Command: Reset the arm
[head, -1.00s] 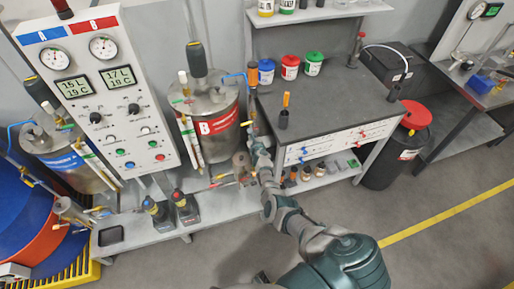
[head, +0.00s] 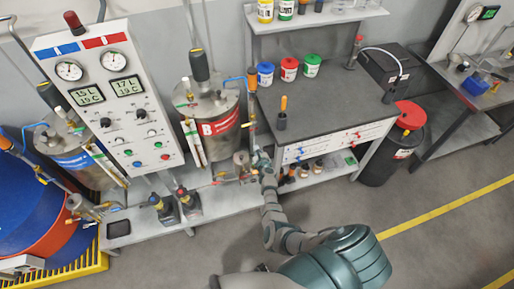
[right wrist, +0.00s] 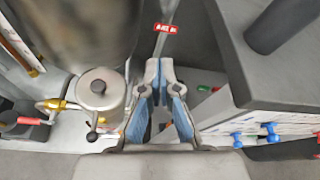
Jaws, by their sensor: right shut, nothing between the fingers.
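My right arm comes in from the bottom of the head view and reaches up to the gap between tank B (head: 215,125) and the dark-topped workbench (head: 325,100). My right gripper (head: 259,158) is small there, beside a small metal pot with valves (head: 241,160). In the right wrist view the gripper (right wrist: 158,64) has its blue-padded fingers together at the tips with nothing between them. The small lidded pot (right wrist: 100,90) stands just left of the fingers, apart from them. My left gripper is not in view.
The bench corner (right wrist: 240,95) and its blue-knobbed front panel are close on the right. A control panel (head: 108,95) with gauges stands at left. A red-lidded bin (head: 395,145) stands right of the bench. Open floor (head: 430,215) lies at lower right.

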